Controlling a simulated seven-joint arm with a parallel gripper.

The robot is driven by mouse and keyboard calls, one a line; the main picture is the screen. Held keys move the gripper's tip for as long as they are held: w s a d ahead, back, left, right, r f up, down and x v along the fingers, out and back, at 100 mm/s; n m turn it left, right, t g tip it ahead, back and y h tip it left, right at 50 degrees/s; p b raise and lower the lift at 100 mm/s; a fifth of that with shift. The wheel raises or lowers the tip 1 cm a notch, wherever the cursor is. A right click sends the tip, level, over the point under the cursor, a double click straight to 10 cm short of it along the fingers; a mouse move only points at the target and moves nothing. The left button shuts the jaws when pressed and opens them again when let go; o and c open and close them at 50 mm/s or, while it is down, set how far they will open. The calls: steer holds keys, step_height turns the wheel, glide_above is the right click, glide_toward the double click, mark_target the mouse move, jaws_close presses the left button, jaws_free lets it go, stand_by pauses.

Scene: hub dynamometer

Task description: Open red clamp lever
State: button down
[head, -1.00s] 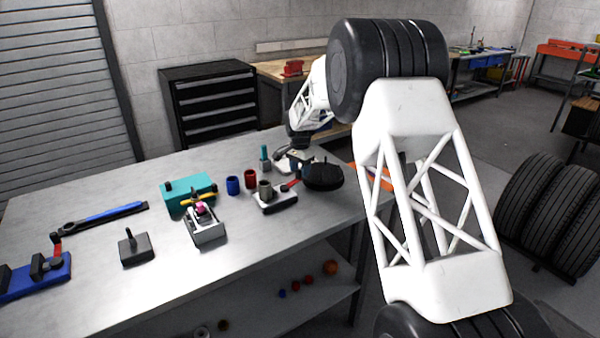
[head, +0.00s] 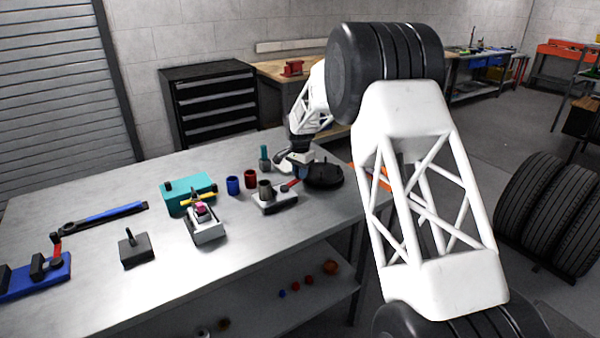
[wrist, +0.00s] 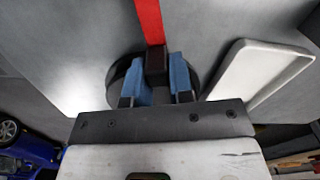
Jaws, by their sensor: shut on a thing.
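The red clamp lever (head: 291,185) slants from a grey fixture (head: 276,202) at the bench's right side up toward a black disc. In the wrist view the red lever (wrist: 149,20) runs up from a dark end piece (wrist: 156,62). My gripper (wrist: 160,75) has its two blue fingers on either side of that end piece and is shut on it. In the head view my gripper (head: 301,172) is small, at the lever's right end. The black disc (head: 324,176) lies just right of it and partly shows behind the fingers.
A grey-brown cup (head: 265,189) stands on the fixture. Red (head: 250,179) and blue (head: 232,185) cups and a teal box (head: 189,192) stand left. A blue clamp (head: 40,278) with another red lever is far left. A pale rimmed plate (wrist: 262,65) lies right in the wrist view.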

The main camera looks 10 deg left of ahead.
steer(key=shift+a+n, duration=0.2)
steer(key=shift+n, duration=0.1)
steer(key=a+n, duration=0.1)
steer(key=w+a+n, duration=0.1)
steer(key=n, duration=0.1)
steer(key=shift+a+n, duration=0.3)
steer(key=shift+a, duration=0.05)
steer(key=a+n, duration=0.2)
steer(key=n, duration=0.1)
steer(key=shift+a+n, duration=0.3)
steer(key=shift+a, duration=0.05)
steer(key=a+n, duration=0.1)
steer(key=n, duration=0.1)
steer(key=s+a+n, duration=0.1)
steer(key=shift+a+n, duration=0.25)
steer(key=shift+n, duration=0.15)
steer(key=shift+s+a+n, duration=0.4)
steer(key=shift+a+n, duration=0.05)
steer(key=shift+n, duration=0.4)
steer(key=shift+s+a+n, duration=0.35)
steer(key=shift+a+n, duration=0.1)
steer(key=shift+n, duration=0.4)
steer(key=c, duration=1)
jaws_free()
steer(key=shift+r, duration=0.1)
step_height(320, 180, up, 8)
